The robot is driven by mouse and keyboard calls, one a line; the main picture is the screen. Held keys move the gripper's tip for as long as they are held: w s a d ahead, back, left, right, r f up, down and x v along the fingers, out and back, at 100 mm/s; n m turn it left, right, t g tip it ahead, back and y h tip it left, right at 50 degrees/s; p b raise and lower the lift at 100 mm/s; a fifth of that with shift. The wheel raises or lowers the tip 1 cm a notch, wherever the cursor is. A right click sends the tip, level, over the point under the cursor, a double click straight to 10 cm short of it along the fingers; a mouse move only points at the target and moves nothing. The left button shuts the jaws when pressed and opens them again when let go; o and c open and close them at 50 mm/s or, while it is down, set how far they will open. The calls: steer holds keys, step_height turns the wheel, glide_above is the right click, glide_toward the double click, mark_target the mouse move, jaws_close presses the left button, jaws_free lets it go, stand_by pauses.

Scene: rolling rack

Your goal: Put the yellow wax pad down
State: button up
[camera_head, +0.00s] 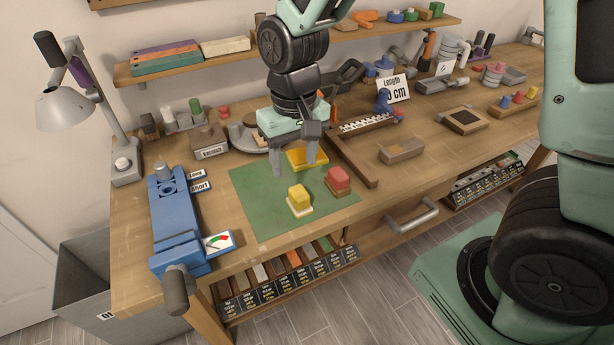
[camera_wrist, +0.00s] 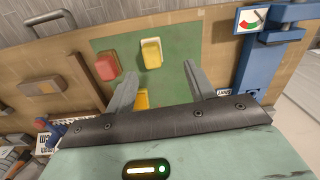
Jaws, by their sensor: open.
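A yellow block (camera_head: 299,197) on a pale base, perhaps the yellow wax pad, rests on the green mat (camera_head: 257,211). It also shows in the wrist view (camera_wrist: 151,54), flat on the mat. A shallow yellow piece (camera_head: 312,156), tray-like, lies behind it at the mat's back edge; in the wrist view my gripper partly hides it (camera_wrist: 141,99). I cannot tell for certain which one is the pad. My gripper (camera_head: 294,168) points down over the back of the mat, fingers apart and nothing held between them. The yellow block is in front of the fingers, apart from them.
A red block (camera_head: 339,179) stands on the mat right of the yellow block. A blue vise (camera_head: 175,220) is left of the mat. A wooden L-shaped frame (camera_head: 351,160) and a small wooden block (camera_head: 401,150) lie to the right. The mat's front left is clear.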

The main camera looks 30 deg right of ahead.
steer(key=s+a+r+n, duration=0.2)
steer(key=s+n, duration=0.1)
steer(key=s, duration=0.6)
steer(key=s+a+r+n, duration=0.2)
steer(key=s+r+n, duration=0.1)
steer(key=s, duration=0.6)
steer(key=shift+a+n, duration=0.3)
steer(key=shift+n, duration=0.1)
steer(key=shift+r, duration=0.2)
